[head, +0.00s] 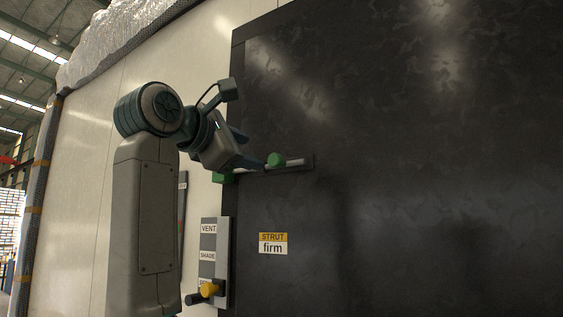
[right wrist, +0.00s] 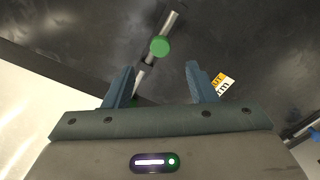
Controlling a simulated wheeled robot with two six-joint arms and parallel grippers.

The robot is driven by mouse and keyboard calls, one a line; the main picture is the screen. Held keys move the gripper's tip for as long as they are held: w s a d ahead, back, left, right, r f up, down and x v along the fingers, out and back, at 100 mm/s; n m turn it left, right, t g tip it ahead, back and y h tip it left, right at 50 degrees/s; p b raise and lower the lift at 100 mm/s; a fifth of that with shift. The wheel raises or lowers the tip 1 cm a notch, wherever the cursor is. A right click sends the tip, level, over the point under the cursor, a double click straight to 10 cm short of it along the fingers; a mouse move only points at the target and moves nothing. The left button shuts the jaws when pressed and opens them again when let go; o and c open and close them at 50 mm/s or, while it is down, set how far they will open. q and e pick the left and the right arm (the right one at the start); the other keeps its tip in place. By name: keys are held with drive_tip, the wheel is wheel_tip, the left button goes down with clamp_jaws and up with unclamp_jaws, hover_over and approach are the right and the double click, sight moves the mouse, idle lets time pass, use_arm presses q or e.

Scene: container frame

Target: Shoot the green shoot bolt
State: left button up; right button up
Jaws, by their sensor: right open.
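The shoot bolt is a silver rod (head: 294,162) on a dark mount on the black panel, with a round green knob (head: 276,160). A green block (head: 222,177) sits at the panel's left edge, in line with the rod. My right gripper (head: 253,150) is open and empty beside the knob, partly covering the rod. In the right wrist view the green knob (right wrist: 160,46) lies just beyond the fingertips, between their lines. The rod (right wrist: 141,75) runs back between the fingers, where a bit of green shows low down. My left gripper is out of view.
A grey plate marked VENT and SHADE (head: 208,241) stands below the bolt, with a yellow-knobbed lever (head: 208,290). A yellow and white label reading STRUT firm (head: 273,243) is on the black panel (head: 430,190). The panel right of the bolt is clear.

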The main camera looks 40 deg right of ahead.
sight(272, 160)
drive_tip(key=p+x, duration=0.2)
drive_tip(key=x, duration=0.3)
drive_tip(key=shift+d+r, duration=0.1)
drive_tip(key=shift+r, duration=0.1)
drive_tip(key=p+x, duration=0.1)
drive_tip(key=x, duration=0.1)
drive_tip(key=p+x, duration=0.1)
drive_tip(key=x, duration=0.1)
drive_tip(key=shift+w+d+f, duration=0.1)
drive_tip(key=shift+d+f, duration=0.1)
drive_tip(key=shift+d, duration=0.15)
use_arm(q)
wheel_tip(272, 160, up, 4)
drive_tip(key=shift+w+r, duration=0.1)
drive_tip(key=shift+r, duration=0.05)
use_arm(e)
clamp_jaws()
